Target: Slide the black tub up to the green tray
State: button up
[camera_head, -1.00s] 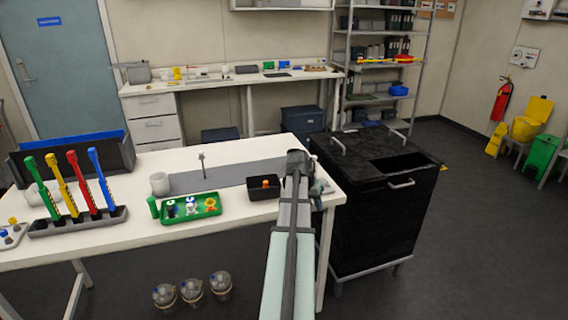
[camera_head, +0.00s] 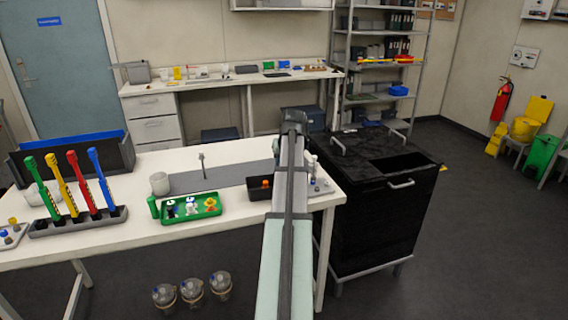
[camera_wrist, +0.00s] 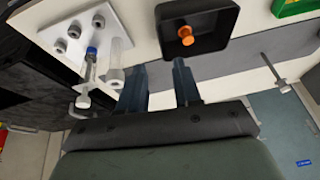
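The black tub (camera_head: 257,194) stands near the right end of the white table, with an orange-topped item inside. Its right part is hidden behind my arm in the head view. The green tray (camera_head: 181,215) is left of the tub, with a gap of bare table between them. In the wrist view the tub (camera_wrist: 212,40) is at the top middle and a corner of the green tray (camera_wrist: 292,8) shows at top right. My gripper (camera_wrist: 159,68) is open and empty, its two fingers apart, short of the tub in that view. The fingers are hidden in the head view.
A light block (camera_wrist: 92,32) with bolts and a small blue-topped vial lies beside the tub. A thin metal stand (camera_head: 203,165) stands on the grey strip behind. A green cylinder (camera_head: 153,207) is left of the tray. A black cabinet (camera_head: 370,215) adjoins the table's right end.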

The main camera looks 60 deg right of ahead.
jog(key=x, duration=1.4)
jog(key=shift+r, duration=0.1)
grip_shut()
dwell(0.4)
